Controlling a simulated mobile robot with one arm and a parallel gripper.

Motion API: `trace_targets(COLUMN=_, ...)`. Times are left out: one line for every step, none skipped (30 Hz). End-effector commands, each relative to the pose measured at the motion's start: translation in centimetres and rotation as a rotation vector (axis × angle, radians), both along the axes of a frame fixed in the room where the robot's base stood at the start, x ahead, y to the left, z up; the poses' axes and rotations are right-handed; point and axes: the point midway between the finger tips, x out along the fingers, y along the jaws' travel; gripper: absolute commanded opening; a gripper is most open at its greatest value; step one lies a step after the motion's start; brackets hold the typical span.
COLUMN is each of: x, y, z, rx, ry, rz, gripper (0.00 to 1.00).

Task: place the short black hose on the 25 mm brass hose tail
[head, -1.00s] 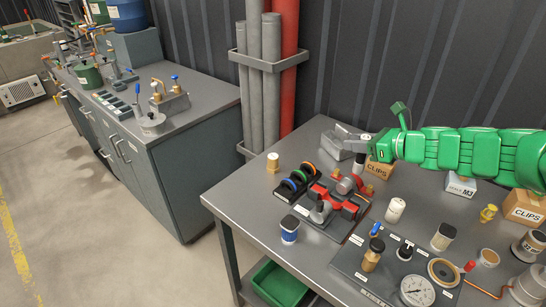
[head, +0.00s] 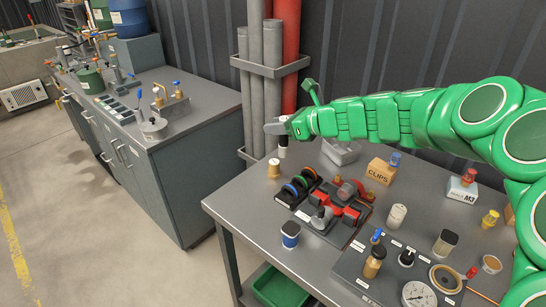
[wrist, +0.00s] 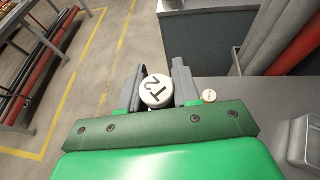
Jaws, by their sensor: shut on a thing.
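My gripper (head: 280,130) is shut on a short black-and-white cylinder (head: 282,152), held upright in the air above the far-left table edge. In the wrist view its round white end (wrist: 156,91), with dark lettering, shows between the jaws (wrist: 158,92). I cannot tell whether this piece is the short black hose. A brass fitting (head: 374,262) stands on the grey panel at the front. A small tan-topped cylinder (head: 273,169) stands below my gripper near the table's left corner. I cannot make out which part is the 25 mm hose tail.
A black rack with coloured rings (head: 298,187) and a red clamp fixture (head: 338,205) stand mid-table. A CLIPS box (head: 381,172) and a white M3 box (head: 462,189) stand behind. Grey pipes (head: 257,90) rise close behind my gripper. A gauge (head: 418,295) sits at front.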

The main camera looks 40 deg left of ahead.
Motion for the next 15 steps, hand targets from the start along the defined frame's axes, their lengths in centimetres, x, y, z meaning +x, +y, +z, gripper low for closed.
trace_targets(x=0.1, y=0.3, z=-0.2, rx=-0.001, ry=0.000, rz=0.001, gripper=0.00)
trace_targets(x=0.3, y=0.5, z=-0.3, rx=-0.001, ry=-0.001, rz=0.001, gripper=0.00)
trace_targets(x=0.5, y=0.8, z=-0.5, rx=-0.001, ry=-0.001, rz=0.001, gripper=0.00)
trace_targets(x=0.8, y=1.1, z=-0.6, rx=-0.001, ry=-0.001, rz=0.000, gripper=0.00)
trace_targets(x=1.0, y=1.3, z=-0.8, rx=-0.001, ry=-0.001, rz=0.000, gripper=0.00)
trace_targets(x=1.3, y=1.7, z=-0.9, rx=-0.001, ry=-0.002, rz=0.001, gripper=0.00)
trace_targets(x=1.4, y=1.9, z=-1.1, rx=-0.001, ry=-0.002, rz=0.002, gripper=0.00)
trace_targets(x=1.6, y=2.2, z=-1.2, rx=0.000, ry=-0.001, rz=0.002, gripper=0.00)
trace_targets(x=1.9, y=2.5, z=-1.4, rx=-0.001, ry=-0.001, rz=0.003, gripper=0.00)
trace_targets(x=2.1, y=2.8, z=-1.6, rx=-0.001, ry=0.000, rz=0.003, gripper=0.00)
trace_targets(x=2.3, y=3.1, z=-1.7, rx=-0.001, ry=0.000, rz=0.003, gripper=0.00)
trace_targets(x=2.6, y=3.4, z=-2.0, rx=-0.001, ry=0.000, rz=0.002, gripper=0.00)
trace_targets(x=2.8, y=3.6, z=-2.1, rx=-0.001, ry=-0.001, rz=0.001, gripper=0.00)
trace_targets(x=3.1, y=3.9, z=-2.2, rx=-0.001, ry=-0.001, rz=0.000, gripper=0.00)
trace_targets(x=3.4, y=4.2, z=-2.4, rx=-0.001, ry=-0.001, rz=0.000, gripper=0.00)
